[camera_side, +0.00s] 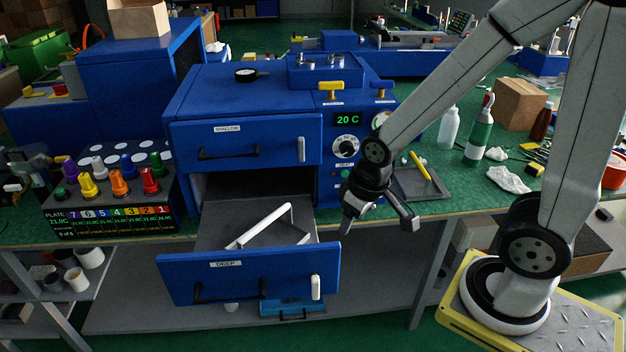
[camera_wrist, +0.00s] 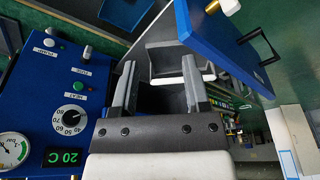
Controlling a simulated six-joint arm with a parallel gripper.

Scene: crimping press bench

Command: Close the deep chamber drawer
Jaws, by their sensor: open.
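The deep chamber drawer (camera_side: 250,263), labelled DEEP, is pulled far out of the blue press cabinet. Its blue front has a black bar handle and a white latch at the right. A grey insert with a white bar handle (camera_side: 262,226) lies inside it. My gripper (camera_side: 378,218) is open and empty, right of the drawer and in front of the control panel, apart from the drawer front. In the wrist view my gripper (camera_wrist: 160,88) shows both fingers spread, with the drawer's blue front (camera_wrist: 228,45) beyond and to the upper right.
The shallow drawer (camera_side: 246,142) above is shut. The control panel (camera_side: 344,150) reads 20 C. A grey tray with a yellow tool (camera_side: 419,165) lies right of the cabinet. A rack of coloured caps (camera_side: 108,190) stands at the left. Space in front of the drawer is clear.

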